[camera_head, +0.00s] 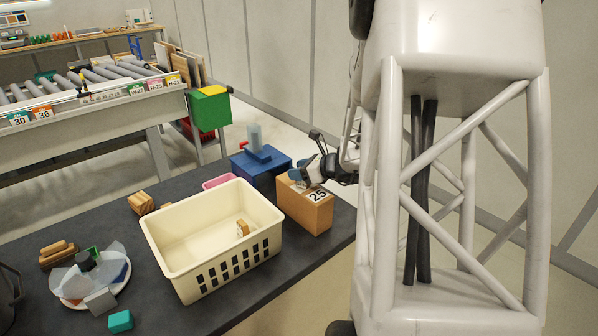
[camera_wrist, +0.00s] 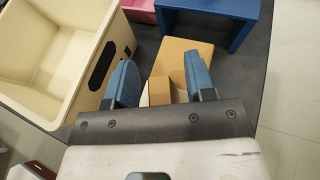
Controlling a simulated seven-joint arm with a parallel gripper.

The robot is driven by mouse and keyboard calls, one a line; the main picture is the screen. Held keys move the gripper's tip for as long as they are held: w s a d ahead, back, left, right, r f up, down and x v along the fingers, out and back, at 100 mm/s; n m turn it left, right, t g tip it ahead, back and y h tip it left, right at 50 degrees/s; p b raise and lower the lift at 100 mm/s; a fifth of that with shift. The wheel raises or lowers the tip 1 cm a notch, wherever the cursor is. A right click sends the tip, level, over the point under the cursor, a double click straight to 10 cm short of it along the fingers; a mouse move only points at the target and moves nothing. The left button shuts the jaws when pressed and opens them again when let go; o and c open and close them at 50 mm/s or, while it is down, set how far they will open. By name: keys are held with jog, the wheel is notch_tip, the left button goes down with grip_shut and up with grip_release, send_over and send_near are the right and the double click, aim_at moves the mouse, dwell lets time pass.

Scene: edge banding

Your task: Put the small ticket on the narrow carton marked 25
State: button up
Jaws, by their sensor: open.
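The narrow carton (camera_head: 305,213) is a tan upright box marked 25, near the table's right edge. Its tan top also shows in the wrist view (camera_wrist: 183,56). My gripper (camera_head: 303,177) is just above the carton's top. In the wrist view my gripper (camera_wrist: 163,88) is open, with blue fingers on either side of a small tan piece (camera_wrist: 160,90) with white beside it. This piece appears to lie on the carton's top and may be the small ticket; I cannot tell for sure. The fingers appear apart from it.
A cream crate (camera_head: 212,270) with a small wooden piece (camera_head: 243,228) inside stands left of the carton. A blue box (camera_head: 262,180) stands behind it, beside a pink tray (camera_head: 219,181). A plate (camera_head: 75,294) with mixed items and a teal block (camera_head: 120,321) are at the left.

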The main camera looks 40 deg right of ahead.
jog(key=shift+v, duration=5.95)
jog(key=w+a+r+n+g, duration=0.2)
jog(key=a+r+n+g, duration=0.2)
jog(key=a+n, duration=0.5)
jog(key=w+a+r+n+g, duration=0.2)
jog(key=a+r+n+g, duration=0.3)
jog(key=a, duration=0.8)
jog(key=s+a+n+g+h, duration=0.1)
jog(key=s+a+n+h, duration=0.4)
jog(key=s+a+n, duration=1.2)
jog(key=s+a, duration=0.1)
jog(key=s, duration=0.2)
jog(key=shift+s+a, duration=0.3)
jog(key=shift+s, duration=0.1)
